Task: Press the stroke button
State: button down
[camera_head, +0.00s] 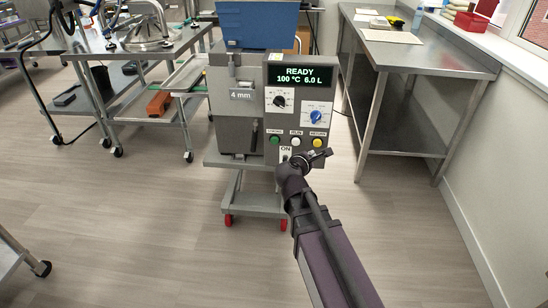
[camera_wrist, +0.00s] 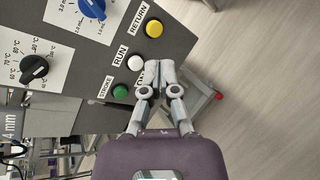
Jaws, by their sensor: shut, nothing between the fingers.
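The green stroke button (camera_head: 275,140) is at the left end of the button row on the depositor's grey front panel. In the wrist view the stroke button (camera_wrist: 121,91) shows clear of the fingers, beside its STROKE label. My gripper (camera_wrist: 159,66) is shut and empty. Its fingertips appear nearer the white run button (camera_wrist: 136,62) and the ON label than the green button. In the head view my gripper (camera_head: 321,155) is just below the yellow return button (camera_head: 317,143), to the right of the green one. Contact with the panel cannot be told.
The panel also carries a display (camera_head: 300,75) reading READY, 100 °C, 6.0 L, a black knob (camera_head: 280,101) and a blue knob (camera_head: 316,116). A blue hopper (camera_head: 256,24) tops the machine. Steel tables stand left and right (camera_head: 420,55). The floor in front is open.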

jog(key=w+a+f+n+t+y+b, duration=0.1)
jog(key=a+f+n+t+y+b, duration=0.1)
jog(key=a+f+n+b, duration=0.2)
jog(key=w+a+f+n+t+y+b, duration=0.1)
jog(key=a+f+n+t+y+b, duration=0.2)
jog(key=a+n+b, duration=0.6)
jog(key=shift+w+a+f+n, duration=0.2)
jog(key=shift+a+f+n, duration=0.2)
jog(key=shift+f, duration=0.35)
jog(key=shift+w, duration=0.1)
